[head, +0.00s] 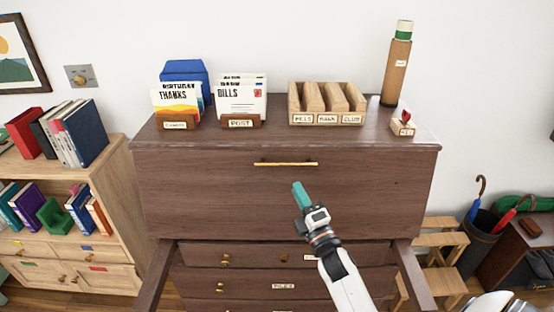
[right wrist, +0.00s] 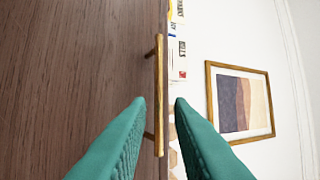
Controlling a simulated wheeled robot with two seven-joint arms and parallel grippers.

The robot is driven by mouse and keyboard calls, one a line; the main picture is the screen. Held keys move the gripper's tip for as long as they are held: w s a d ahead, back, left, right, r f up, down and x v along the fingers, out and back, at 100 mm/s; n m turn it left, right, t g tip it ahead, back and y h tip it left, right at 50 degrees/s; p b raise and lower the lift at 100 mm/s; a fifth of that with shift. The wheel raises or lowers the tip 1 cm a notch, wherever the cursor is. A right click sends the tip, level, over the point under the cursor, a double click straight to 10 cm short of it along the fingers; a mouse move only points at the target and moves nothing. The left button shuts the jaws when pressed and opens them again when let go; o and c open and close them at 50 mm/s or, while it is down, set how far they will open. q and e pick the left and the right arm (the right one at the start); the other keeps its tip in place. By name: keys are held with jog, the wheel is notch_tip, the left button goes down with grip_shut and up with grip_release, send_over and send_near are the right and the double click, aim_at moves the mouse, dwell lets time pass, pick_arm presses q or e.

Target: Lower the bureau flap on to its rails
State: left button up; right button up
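The dark brown bureau flap (head: 350,200) stands upright, closed against the bureau front. A thin brass bar handle (head: 286,163) runs across it near its top edge. Two wooden rails stick out below, the left rail (head: 154,276) and the right rail (head: 412,276). My right gripper (head: 298,187), with teal fingers, is in front of the flap, just below and right of the handle's middle in the head view. In the right wrist view its fingers are apart, with the handle (right wrist: 159,95) lined up in the gap between them, not gripped. My left gripper is out of view.
On the bureau top stand card holders (head: 240,123), a wooden sorter (head: 327,118), a tall tube (head: 397,70) and a small block (head: 403,127). Drawers (head: 250,284) lie below the flap. A bookcase (head: 105,175) stands left; stools (head: 440,245) and an umbrella bin (head: 484,235) stand right.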

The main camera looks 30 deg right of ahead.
aim_at(284, 165)
jog(key=shift+p+x, duration=1.3)
jog(key=shift+x, duration=3.75)
jog(key=shift+f, duration=0.15)
grip_shut()
